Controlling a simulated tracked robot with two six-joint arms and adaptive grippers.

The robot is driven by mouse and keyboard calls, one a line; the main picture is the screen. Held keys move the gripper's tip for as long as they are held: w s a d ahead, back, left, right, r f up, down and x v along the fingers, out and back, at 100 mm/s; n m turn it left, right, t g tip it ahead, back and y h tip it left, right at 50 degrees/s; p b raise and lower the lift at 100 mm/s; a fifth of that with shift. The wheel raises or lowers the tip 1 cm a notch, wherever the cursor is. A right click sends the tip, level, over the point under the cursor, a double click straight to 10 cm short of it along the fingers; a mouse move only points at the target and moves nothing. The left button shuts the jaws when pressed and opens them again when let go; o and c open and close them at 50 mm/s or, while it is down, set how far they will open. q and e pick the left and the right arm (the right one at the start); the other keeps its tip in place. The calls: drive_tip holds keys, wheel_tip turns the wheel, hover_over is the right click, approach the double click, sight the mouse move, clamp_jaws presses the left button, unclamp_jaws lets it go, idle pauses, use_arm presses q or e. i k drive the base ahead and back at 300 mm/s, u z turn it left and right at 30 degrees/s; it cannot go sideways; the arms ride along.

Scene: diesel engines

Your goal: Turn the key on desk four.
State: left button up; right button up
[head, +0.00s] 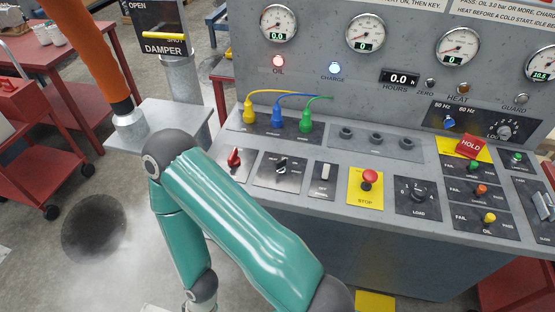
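A grey control desk (325,145) fills the middle and right; I see no desk number that I can read. A small dark rotary switch (282,166) on a black plate in the desk's front row may be the key switch, but its label is too small to read. A red knob (234,158) sits left of it and a white rocker (325,172) right of it. One teal arm of mine bends in front of the desk's left end, and its lower part runs out of the bottom edge. Neither of my grippers shows.
Yellow, blue and green plugs (277,119) with cables stand behind the switches. A red stop button (369,178) and load dial (419,196) are to the right. An OIL lamp (278,61) glows red. A damper stand (179,75), orange post (98,60) and red carts (75,60) stand left.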

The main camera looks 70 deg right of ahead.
sight(280, 165)
drive_tip(key=z, duration=0.2)
drive_tip(key=i, duration=0.15)
drive_tip(key=z, duration=3.1)
